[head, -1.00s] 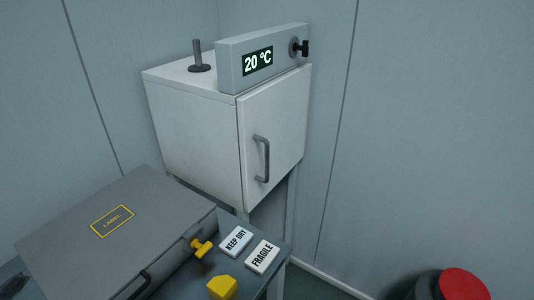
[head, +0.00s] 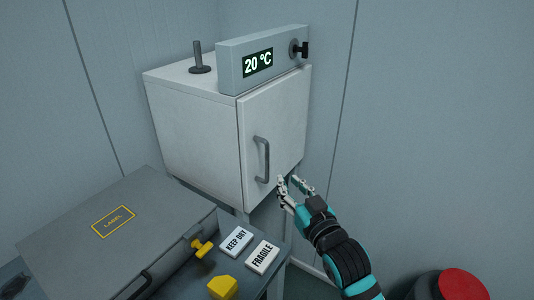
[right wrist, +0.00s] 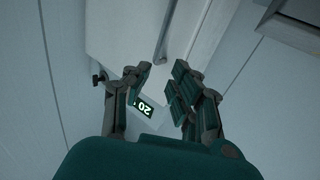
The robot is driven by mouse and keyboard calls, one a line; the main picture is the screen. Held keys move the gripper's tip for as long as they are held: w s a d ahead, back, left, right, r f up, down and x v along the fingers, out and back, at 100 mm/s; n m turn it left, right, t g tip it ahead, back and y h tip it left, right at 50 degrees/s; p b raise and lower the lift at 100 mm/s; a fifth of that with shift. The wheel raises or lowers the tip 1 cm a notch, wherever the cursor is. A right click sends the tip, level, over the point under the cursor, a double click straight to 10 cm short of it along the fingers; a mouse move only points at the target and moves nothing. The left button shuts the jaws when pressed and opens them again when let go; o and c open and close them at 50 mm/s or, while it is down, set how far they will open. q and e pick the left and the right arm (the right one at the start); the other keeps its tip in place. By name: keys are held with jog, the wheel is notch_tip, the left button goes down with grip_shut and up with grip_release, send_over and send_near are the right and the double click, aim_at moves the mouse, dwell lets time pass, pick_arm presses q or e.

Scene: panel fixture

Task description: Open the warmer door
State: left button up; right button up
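The warmer (head: 190,130) is a white cabinet on legs, and its front door (head: 284,120) looks shut. A grey vertical bar handle (head: 267,160) is on the left part of the door. A panel reading 20 °C (head: 257,62) sits on top. My right gripper (head: 289,181) is open and empty, its fingers pointing up at the door's lower edge, right of and below the handle. In the right wrist view the two fingers (right wrist: 158,82) stand apart, with the upside-down display (right wrist: 143,106) between them and a grey bar (right wrist: 163,32) above. My left gripper is out of view.
A grey case (head: 105,225) with a yellow latch (head: 201,246) lies on the table at the lower left. KEEP DRY (head: 236,240) and FRAGILE (head: 262,257) blocks and a yellow block (head: 222,287) are beside it. A red-topped round object (head: 462,284) stands lower right.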

aim_at(268, 156)
jog(key=x, duration=1.4)
jog(key=shift+w+p, duration=0.15)
jog(key=shift+p, duration=0.2)
jog(key=shift+f, duration=0.1)
grip_shut()
